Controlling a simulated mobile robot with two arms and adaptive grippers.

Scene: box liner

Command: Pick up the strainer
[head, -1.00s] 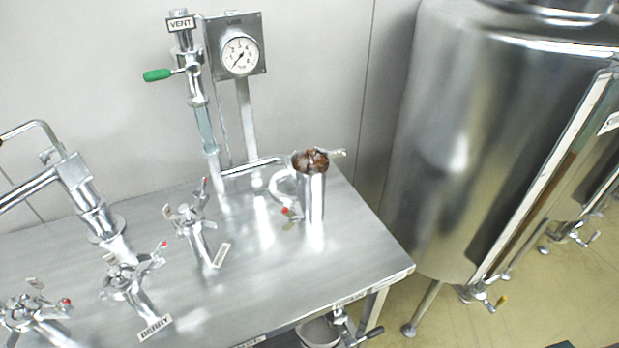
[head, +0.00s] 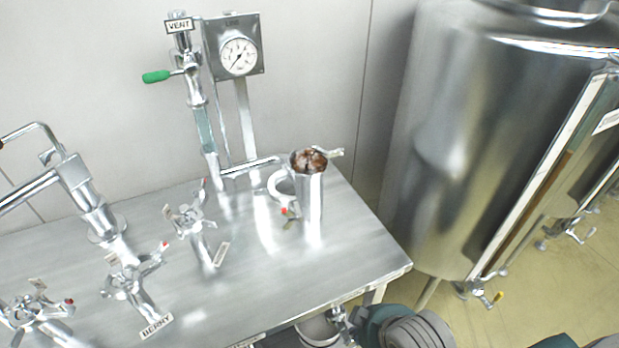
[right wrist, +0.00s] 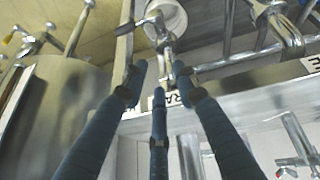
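No separate strainer is clear. A shiny upright metal cylinder (head: 311,203) stands near the right end of the steel table, filled at the top with a brown, lumpy mass (head: 309,160). A small handle-like piece (head: 333,152) juts right from its rim; I cannot tell if it belongs to a strainer. My right gripper (right wrist: 159,83) shows three dark blue fingers, spread and empty, in the right wrist view. It points toward the table edge, apart from the cylinder. My left gripper is out of view.
Valves with red-tipped handles (head: 130,283) line the steel table (head: 235,300). A pressure gauge (head: 238,56) and a green-handled vent pipe (head: 198,100) stand behind. A white bucket (right wrist: 165,14) is under the table edge. A large steel tank (head: 480,140) stands right.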

